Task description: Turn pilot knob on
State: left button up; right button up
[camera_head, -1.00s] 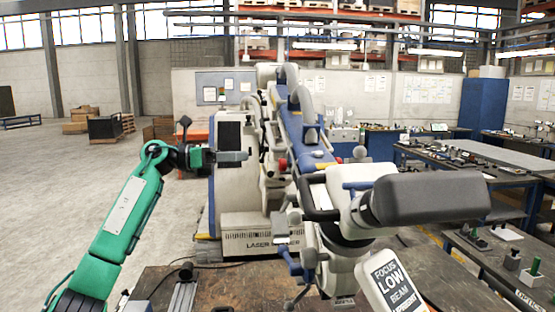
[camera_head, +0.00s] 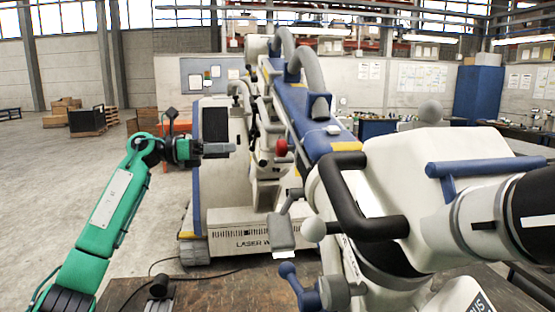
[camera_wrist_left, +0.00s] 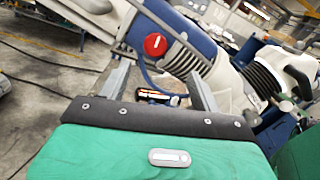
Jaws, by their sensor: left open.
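A red round knob (camera_head: 281,148) is on the side of the large white and blue microscope arm (camera_head: 300,105) in the head view. In the left wrist view the red knob (camera_wrist_left: 155,45) shows a white mark and lies just beyond the fingers, towards the upper middle. My left gripper (camera_head: 218,150) is left of the knob in the head view, apart from it. In the left wrist view my left gripper (camera_wrist_left: 160,80) has its two fingers spread with nothing between them. My right gripper is in neither view.
The big white joint with a black handle (camera_head: 362,205) fills the right foreground. A white laser cabinet (camera_head: 240,235) stands behind my left gripper. A brown table top (camera_head: 220,288) is at the bottom. The floor at the left is open, with wooden boxes (camera_head: 65,108) far back.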

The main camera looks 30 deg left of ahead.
pick_arm(q)
jog(key=f, duration=0.1)
jog(key=p, duration=0.2)
send_near(276, 149)
jog(key=x, duration=0.4)
jog(key=p+x, duration=0.2)
jog(key=x, duration=0.4)
jog(key=shift+d+r, duration=0.15)
jog(key=shift+w+d, duration=0.2)
jog(key=shift+w, duration=0.1)
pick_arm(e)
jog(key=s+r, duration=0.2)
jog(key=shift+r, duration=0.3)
pick_arm(q)
jog(key=shift+c, duration=0.5)
jog(key=c, duration=0.9)
